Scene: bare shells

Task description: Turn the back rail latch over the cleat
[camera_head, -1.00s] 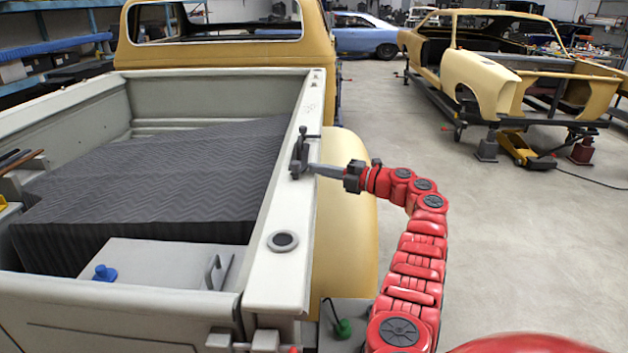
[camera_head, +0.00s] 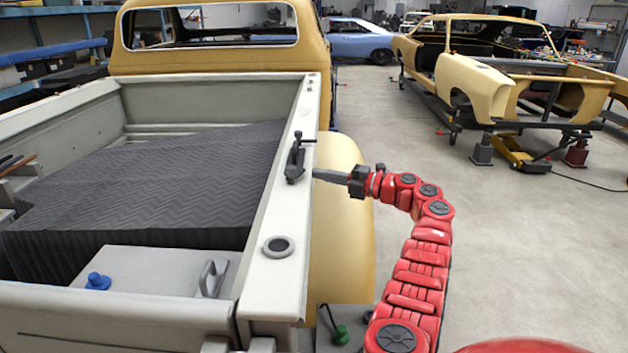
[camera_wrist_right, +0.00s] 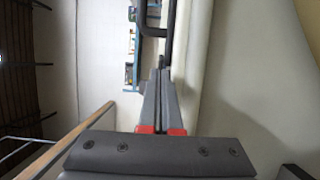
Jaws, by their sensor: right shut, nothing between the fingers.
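The dark back rail latch (camera_head: 295,161) sits on top of the pale right bed rail (camera_head: 265,212) of the pickup. It lies roughly along the rail, with a small knob at its far end. I cannot tell the cleat apart from the latch's dark parts at this size. My right gripper (camera_head: 316,173) comes in from the right at rail height, its narrow grey fingertips just right of the latch with a small gap. Its fingers are shut and empty; they also show in the right wrist view (camera_wrist_right: 158,78), pointing toward dark bars at the top. My left gripper is out of view.
A dark ring fitting (camera_head: 278,246) is set in the rail nearer me. The bed holds a dark ribbed cover (camera_head: 150,180) and a grey box (camera_head: 140,272) with a blue knob and a handle. The yellow fender (camera_head: 345,225) bulges below my right arm. Open floor lies to the right.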

